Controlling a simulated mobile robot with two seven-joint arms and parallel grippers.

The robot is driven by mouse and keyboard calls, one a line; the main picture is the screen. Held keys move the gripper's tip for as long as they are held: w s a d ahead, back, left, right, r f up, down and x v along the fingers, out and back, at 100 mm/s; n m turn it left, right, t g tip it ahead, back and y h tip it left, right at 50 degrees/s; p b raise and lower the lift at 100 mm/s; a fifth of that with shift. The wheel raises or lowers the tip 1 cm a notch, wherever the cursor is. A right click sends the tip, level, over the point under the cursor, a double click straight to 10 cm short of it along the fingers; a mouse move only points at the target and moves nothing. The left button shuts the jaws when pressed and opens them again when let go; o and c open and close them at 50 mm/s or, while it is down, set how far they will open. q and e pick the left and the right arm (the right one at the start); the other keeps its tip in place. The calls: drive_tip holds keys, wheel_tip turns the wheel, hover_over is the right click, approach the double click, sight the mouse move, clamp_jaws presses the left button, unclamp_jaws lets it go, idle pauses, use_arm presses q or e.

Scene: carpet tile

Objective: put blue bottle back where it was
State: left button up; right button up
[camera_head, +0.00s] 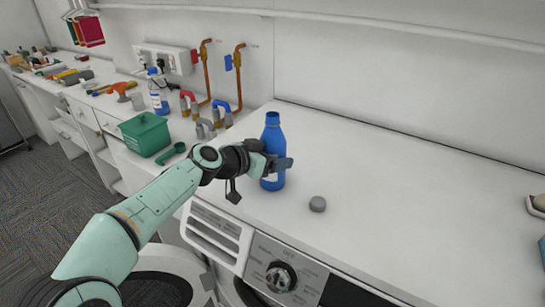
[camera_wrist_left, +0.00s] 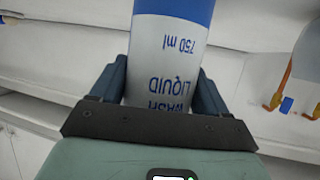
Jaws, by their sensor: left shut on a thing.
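The blue bottle (camera_head: 272,137) stands upright on the white top above the washing machine, near its left end. Its top looks uncapped. My left gripper (camera_head: 277,165) is shut around its lower body. In the left wrist view the bottle (camera_wrist_left: 168,60) fills the space between the two fingers of my left gripper (camera_wrist_left: 163,88), and its label reads "WASH LIQUID 750 ml". I cannot tell whether its base touches the surface. My right gripper is not in view.
A green box (camera_head: 145,133) and green scoop (camera_head: 171,153) sit on the left counter, with another blue-and-white bottle (camera_head: 158,95) behind. Copper pipes (camera_head: 239,80) with valves stand along the wall.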

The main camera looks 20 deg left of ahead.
use_arm(q)
drive_tip(key=o, duration=1.4)
drive_tip(key=shift+r, duration=0.1)
drive_tip(key=shift+s+a+r, duration=0.1)
drive_tip(key=shift+s+r, duration=0.1)
drive_tip(key=shift+s, duration=0.05)
drive_tip(key=b+v, duration=0.1)
drive_tip(key=v, duration=1)
drive_tip(key=shift+s+b, duration=0.2)
drive_tip(key=shift+b, duration=0.1)
